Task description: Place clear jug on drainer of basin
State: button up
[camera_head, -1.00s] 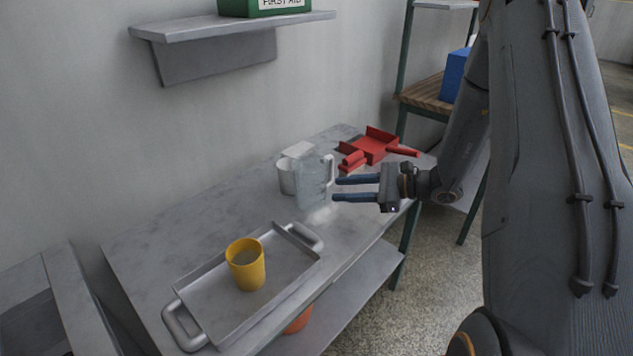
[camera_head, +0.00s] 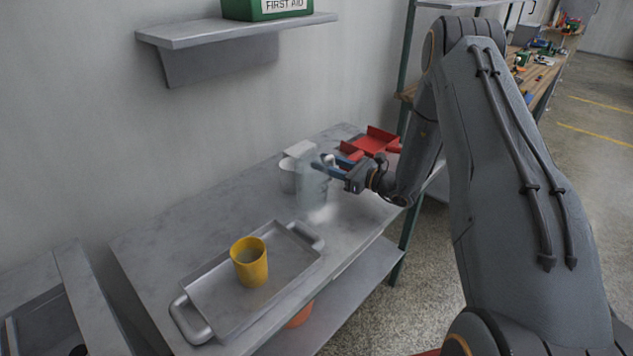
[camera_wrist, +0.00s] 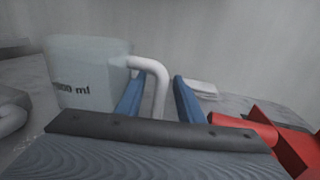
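The clear jug (camera_head: 313,190) stands upright on the grey table, a translucent vessel with a pale handle on its right. In the wrist view, the jug (camera_wrist: 88,72) shows "ml" lettering, and its handle (camera_wrist: 152,68) passes between my two blue fingers. My gripper (camera_head: 328,166) is at the handle; in the wrist view my gripper (camera_wrist: 158,92) is open, with a gap beside the handle on the right. The grey basin unit (camera_head: 92,300) is at the lower left, partly cut off, with a dark hollow. How much of it is drainer is unclear.
A grey tray (camera_head: 215,318) holding a yellow cup (camera_head: 249,263) lies on the table (camera_head: 165,232) between jug and basin. A white container (camera_head: 287,177) stands close behind the jug. A red dustpan (camera_head: 371,141) lies at the back right. A wall shelf (camera_head: 230,31) overhangs at the upper left.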

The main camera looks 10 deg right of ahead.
jog(key=shift+w+a, duration=0.5)
jog(key=shift+a, duration=0.05)
grip_shut()
jog(key=shift+r, duration=0.15)
